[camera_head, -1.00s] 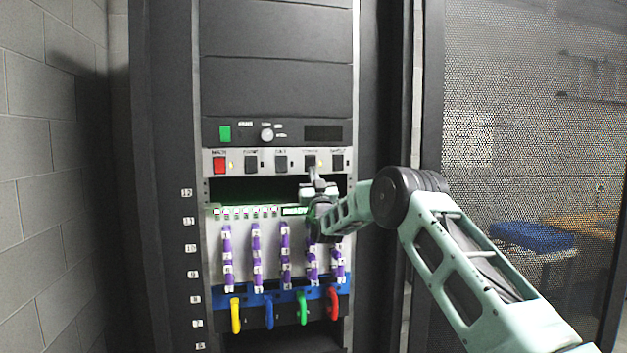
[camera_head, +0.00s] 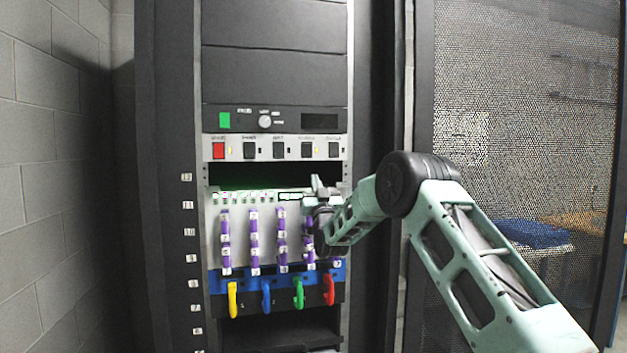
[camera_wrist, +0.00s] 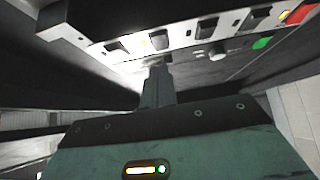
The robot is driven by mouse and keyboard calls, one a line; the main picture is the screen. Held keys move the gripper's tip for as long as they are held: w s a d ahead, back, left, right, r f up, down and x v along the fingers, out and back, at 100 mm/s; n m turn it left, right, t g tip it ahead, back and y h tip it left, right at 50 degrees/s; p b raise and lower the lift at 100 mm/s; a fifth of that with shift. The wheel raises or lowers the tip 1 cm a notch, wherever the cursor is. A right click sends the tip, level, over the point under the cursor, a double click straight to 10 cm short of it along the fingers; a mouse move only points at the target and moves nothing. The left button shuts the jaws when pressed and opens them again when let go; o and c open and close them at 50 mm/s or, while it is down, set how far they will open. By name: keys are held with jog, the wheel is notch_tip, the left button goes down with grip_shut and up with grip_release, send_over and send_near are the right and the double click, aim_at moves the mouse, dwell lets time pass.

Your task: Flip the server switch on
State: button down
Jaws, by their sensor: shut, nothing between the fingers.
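A light grey switch panel (camera_head: 291,148) runs across the rack and holds a row of rocker switches. The leftmost is a red switch (camera_head: 218,150) with a small lit yellow lamp beside it. The others are black, including the fourth switch (camera_head: 307,150), which also has a yellow lamp at its right, and the rightmost switch (camera_head: 335,149). The labels are too small to read, so I cannot tell which is the server switch. My gripper (camera_head: 318,183) is shut and empty, below the panel near the fourth switch. In the wrist view, the closed fingers (camera_wrist: 157,82) point toward the upside-down panel.
Above the panel is a dark unit with a green button (camera_head: 225,120) and a round knob (camera_head: 265,121). Below are purple-handled modules (camera_head: 254,240) and coloured loops, including a yellow loop (camera_head: 233,300). A mesh door (camera_head: 520,120) stands at the right, a block wall at the left.

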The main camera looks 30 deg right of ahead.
jog(key=v, duration=0.3)
jog(key=shift+w+f+b, duration=0.15)
jog(key=shift+w+b, duration=0.05)
jog(key=shift+b, duration=0.15)
